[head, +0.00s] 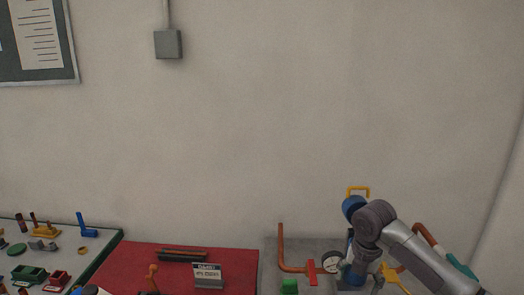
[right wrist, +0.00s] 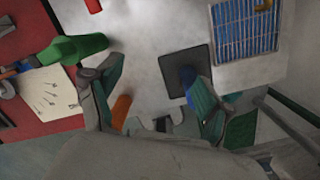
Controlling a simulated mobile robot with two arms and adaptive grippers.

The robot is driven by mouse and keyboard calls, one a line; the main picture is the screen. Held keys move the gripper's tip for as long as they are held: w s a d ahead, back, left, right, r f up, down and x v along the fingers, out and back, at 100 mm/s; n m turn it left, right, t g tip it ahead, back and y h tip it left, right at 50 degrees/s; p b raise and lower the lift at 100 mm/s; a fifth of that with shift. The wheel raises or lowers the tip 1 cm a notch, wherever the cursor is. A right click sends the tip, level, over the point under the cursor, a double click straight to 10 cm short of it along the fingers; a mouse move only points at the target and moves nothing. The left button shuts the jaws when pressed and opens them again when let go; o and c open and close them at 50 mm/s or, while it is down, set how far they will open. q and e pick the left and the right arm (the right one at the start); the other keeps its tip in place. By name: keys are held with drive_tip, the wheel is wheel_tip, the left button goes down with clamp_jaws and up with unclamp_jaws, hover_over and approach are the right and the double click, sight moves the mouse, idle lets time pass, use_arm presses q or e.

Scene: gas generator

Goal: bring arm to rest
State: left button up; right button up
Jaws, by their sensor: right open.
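My right arm (head: 418,258) comes in from the lower right in the head view and bends down over the grey bench section. The fingers of my right gripper are hard to make out there. In the right wrist view my right gripper (right wrist: 155,95) is open, with its two dark green-grey fingers wide apart and nothing held between them. A grey surface and a dark square plate (right wrist: 172,68) show beyond the fingers. An orange piece (right wrist: 122,111) shows beside the left finger. My left gripper is not in view.
Near my right arm are an orange pipe (head: 281,248), a red handle (head: 311,273), a round gauge (head: 332,262), a green block (head: 289,286) and a yellow handle (head: 358,189).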

drive_tip(key=s+a+f+m+y, duration=0.1)
drive_tip(key=s+a+f+m, duration=0.5)
drive_tip(key=s, duration=0.3)
drive_tip(key=s+a+f+m+y, duration=0.2)
drive_tip(key=s+a+f+m, duration=0.35)
drive_tip(key=s+f, duration=0.25)
drive_tip(key=s+d+m+t+h, duration=0.1)
drive_tip(key=s+d+m, duration=0.3)
drive_tip(key=s+m, duration=0.45)
drive_tip(key=s+d+m+t+h, duration=0.1)
drive_tip(key=s+d+m, duration=0.3)
drive_tip(key=s+m, duration=0.4)
wheel_tip(320, 180, down, 28)
drive_tip(key=s+n+g+b, duration=0.1)
drive_tip(key=s+n+b, duration=0.1)
drive_tip(key=s, duration=0.1)
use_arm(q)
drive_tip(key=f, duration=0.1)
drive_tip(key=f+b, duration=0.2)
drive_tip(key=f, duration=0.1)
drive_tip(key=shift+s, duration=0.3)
use_arm(e)
drive_tip(key=s+d+f+g, duration=0.1)
drive_tip(key=s+d+f, duration=0.2)
drive_tip(key=s+f, duration=1.3)
drive_tip(key=shift+f+g+h, duration=0.3)
drive_tip(key=shift+f, duration=0.45)
